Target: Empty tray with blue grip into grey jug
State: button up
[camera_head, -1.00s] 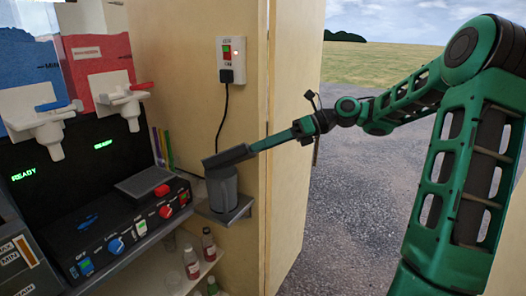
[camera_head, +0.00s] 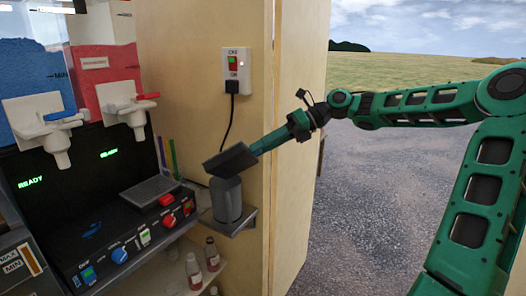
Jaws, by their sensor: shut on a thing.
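My gripper (camera_head: 298,126) is shut on the blue grip (camera_head: 270,141) of a dark grey tray (camera_head: 229,161). The tray is held over the grey jug (camera_head: 227,202) and slopes down to the left. Its lower edge is close above the jug's mouth, which it largely hides; I cannot tell if they touch. I cannot make out any contents in the tray. The jug stands upright on a small grey shelf (camera_head: 238,226) fixed to the wooden wall.
A second tray (camera_head: 150,190) with a red grip (camera_head: 167,199) lies on the black machine (camera_head: 120,236) at left. Taps (camera_head: 132,108) hang above it. A socket with a cable (camera_head: 233,80) is on the wall. Bottles (camera_head: 193,270) stand below. Open ground lies to the right.

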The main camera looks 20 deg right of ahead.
jog(key=shift+w+r+m+g, duration=0.2)
jog(key=shift+w+r+g, duration=0.05)
jog(key=shift+r, duration=0.3)
jog(key=shift+w+r+m+g, duration=0.2)
jog(key=shift+w+r+g, duration=0.05)
jog(key=shift+r, duration=0.3)
dwell(2.0)
